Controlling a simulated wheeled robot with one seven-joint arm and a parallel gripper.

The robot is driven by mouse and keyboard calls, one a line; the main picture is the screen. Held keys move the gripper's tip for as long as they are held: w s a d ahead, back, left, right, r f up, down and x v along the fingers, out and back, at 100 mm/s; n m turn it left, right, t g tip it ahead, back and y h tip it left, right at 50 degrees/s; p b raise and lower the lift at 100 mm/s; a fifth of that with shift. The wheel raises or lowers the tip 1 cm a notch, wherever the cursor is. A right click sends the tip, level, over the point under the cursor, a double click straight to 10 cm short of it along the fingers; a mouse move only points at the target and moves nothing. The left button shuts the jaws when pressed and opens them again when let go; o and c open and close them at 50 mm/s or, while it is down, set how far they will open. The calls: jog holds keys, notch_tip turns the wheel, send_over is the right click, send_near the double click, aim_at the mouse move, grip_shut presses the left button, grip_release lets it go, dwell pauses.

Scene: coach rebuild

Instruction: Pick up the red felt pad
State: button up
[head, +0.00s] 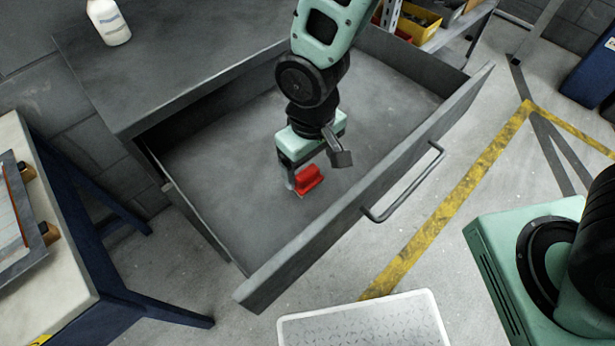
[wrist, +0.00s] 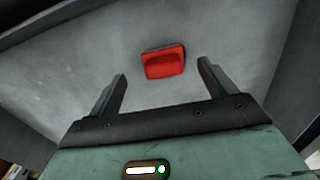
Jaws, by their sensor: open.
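The red felt pad (head: 308,179) lies on the floor of an open grey drawer (head: 225,170). It looks like a small red block with a raised part on top. In the wrist view the pad (wrist: 163,62) lies ahead of the fingertips, roughly centred between them. My gripper (head: 320,176) reaches down into the drawer, right at the pad in the head view. In the wrist view my gripper (wrist: 162,70) is open, with a finger on either side and nothing between them. I cannot tell the exact height of the fingertips above the drawer floor.
The drawer's front panel with its handle (head: 405,185) stands on the near right side. The cabinet top (head: 190,50) overhangs the drawer's back left, with a white bottle (head: 109,22) on it. The rest of the drawer floor is bare. A workbench (head: 50,225) stands at left.

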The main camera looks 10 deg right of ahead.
aim_at(309, 173)
jog(key=f, duration=0.5)
jog(key=shift+a, duration=0.2)
jog(key=c, duration=1.1)
notch_tip(309, 173, up, 10)
jog(key=shift+r+p, duration=0.1)
jog(key=shift+p, duration=0.2)
jog(key=o, duration=0.5)
jog(key=shift+c, duration=0.2)
jog(key=c, duration=0.3)
